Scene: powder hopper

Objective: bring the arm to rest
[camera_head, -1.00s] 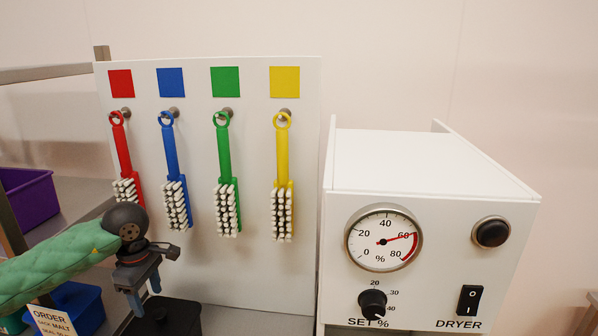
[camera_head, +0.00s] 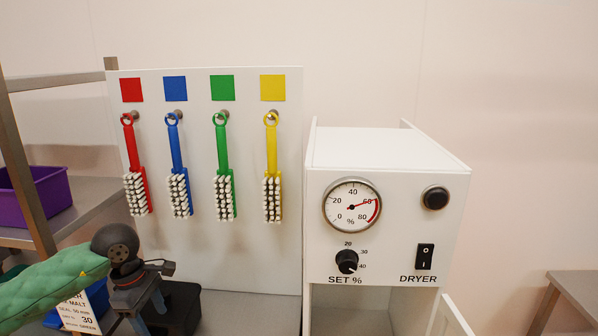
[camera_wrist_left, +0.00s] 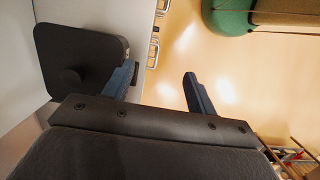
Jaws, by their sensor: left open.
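My left arm comes in from the lower left in the head view. Its gripper (camera_head: 150,310) hangs downward over the bench, in front of a black lidded box. In the left wrist view the gripper (camera_wrist_left: 158,85) shows two blue fingers spread apart with nothing between them. Pale floor shows beyond the fingers. The black box (camera_head: 185,305) partly hides behind the gripper; in the left wrist view it appears as a dark lid (camera_wrist_left: 75,60) with a round knob, left of the fingers. My right gripper is not in view.
A white panel (camera_head: 250,150) holds red, blue, green and yellow brushes on pegs. A white dryer (camera_head: 390,200) with gauge, knob and switch stands right of it, its lower door open. A purple bin (camera_head: 40,198) sits on a shelf at left. An order card (camera_head: 80,312) is partly hidden by my arm.

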